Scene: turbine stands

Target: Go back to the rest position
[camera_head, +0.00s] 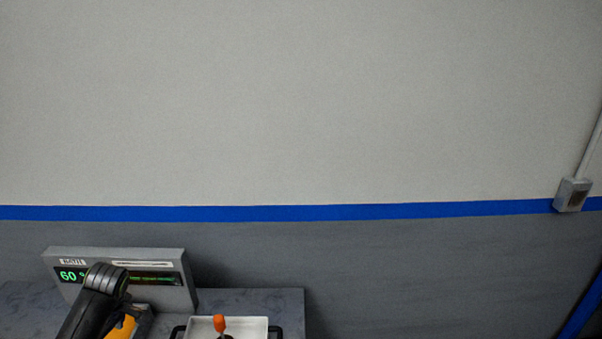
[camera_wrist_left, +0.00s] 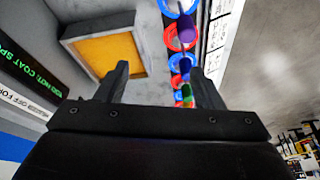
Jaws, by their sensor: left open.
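My left gripper (camera_wrist_left: 160,70) shows in the left wrist view with its two dark fingers spread apart and nothing between them. In the head view part of my dark left arm (camera_head: 92,305) rises at the lower left, in front of the display; its fingers cannot be made out there. My right gripper is in neither view.
A grey display (camera_head: 187,288) with green digits stands on a grey bench (camera_head: 285,302). A white tray with dark handles (camera_head: 256,327) and an orange-tipped lever (camera_head: 219,323) is beside it.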

